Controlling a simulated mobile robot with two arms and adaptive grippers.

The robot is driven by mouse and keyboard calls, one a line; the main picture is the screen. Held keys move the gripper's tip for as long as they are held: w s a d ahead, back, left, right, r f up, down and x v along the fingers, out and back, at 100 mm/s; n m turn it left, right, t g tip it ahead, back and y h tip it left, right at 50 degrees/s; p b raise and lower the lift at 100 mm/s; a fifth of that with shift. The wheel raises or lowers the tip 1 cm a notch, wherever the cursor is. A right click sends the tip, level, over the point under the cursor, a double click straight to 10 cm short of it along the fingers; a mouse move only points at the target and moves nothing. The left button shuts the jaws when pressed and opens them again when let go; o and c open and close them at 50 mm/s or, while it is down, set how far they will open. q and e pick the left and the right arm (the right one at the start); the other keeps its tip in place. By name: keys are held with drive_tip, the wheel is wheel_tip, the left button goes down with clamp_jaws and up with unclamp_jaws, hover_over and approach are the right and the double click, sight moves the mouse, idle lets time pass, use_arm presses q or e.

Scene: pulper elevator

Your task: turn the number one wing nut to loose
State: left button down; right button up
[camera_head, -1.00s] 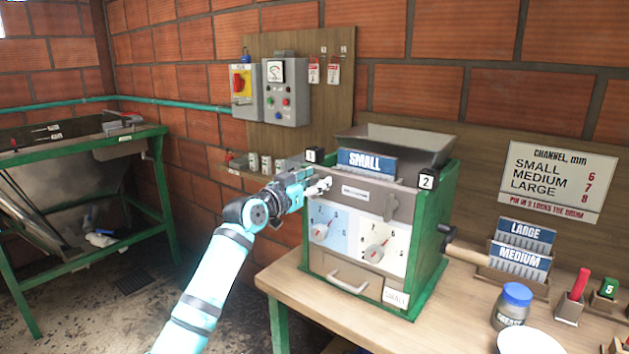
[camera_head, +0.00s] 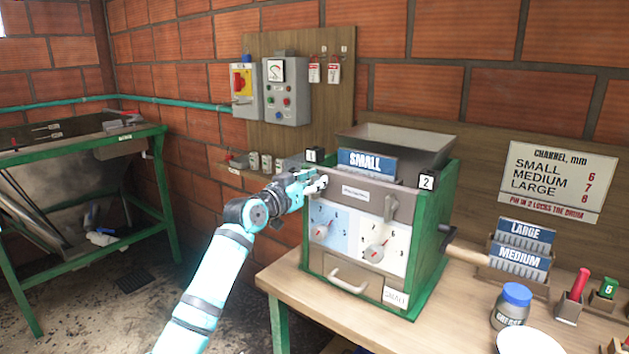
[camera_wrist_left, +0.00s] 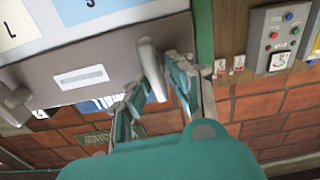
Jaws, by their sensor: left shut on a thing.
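The pulper (camera_head: 431,235) stands on the bench with a number 1 tag (camera_head: 314,155) at its top left corner and a number 2 tag (camera_head: 426,181) at its top right. My left gripper (camera_head: 316,184) is at the upper left of its front, below the number 1 tag. In the left wrist view, the fingers (camera_wrist_left: 158,92) are closed around the pale grey number one wing nut (camera_wrist_left: 149,60). In the head view the fingers mostly hide this nut. The number two wing nut (camera_head: 390,208) sits upright at the right of the same grey bar. My right gripper is out of view.
Two dials (camera_head: 376,252) lie below the grey bar, with a drawer handle (camera_head: 348,281) beneath. The SMALL plate (camera_head: 367,162) stands at the hopper. A crank handle (camera_head: 466,253) sticks out right. Control boxes (camera_head: 287,92) hang on the wall behind.

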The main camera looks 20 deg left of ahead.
use_arm(q)
drive_tip(key=n+p, duration=0.2)
drive_tip(key=n, duration=0.1)
drive_tip(key=shift+a, duration=0.15)
drive_tip(key=shift+w+a+f+n+p, duration=0.2)
drive_tip(key=shift+n+p, duration=1.1)
drive_tip(key=shift+n, duration=1.05)
drive_tip(key=shift+s+a+f+n+p, duration=0.2)
drive_tip(key=shift+n+p, duration=1.15)
drive_tip(key=shift+n, duration=0.95)
drive_tip(key=shift+w+a+f+n+p, duration=0.1)
drive_tip(key=shift+w+f+n+p, duration=0.15)
drive_tip(key=shift+n+p, duration=1.6)
drive_tip(key=shift+n+b, duration=0.55)
drive_tip(key=shift+n, duration=0.05)
drive_tip(key=c, duration=1.2)
unclamp_jaws()
drive_tip(key=shift+f, duration=0.1)
drive_tip(key=shift+s, duration=0.1)
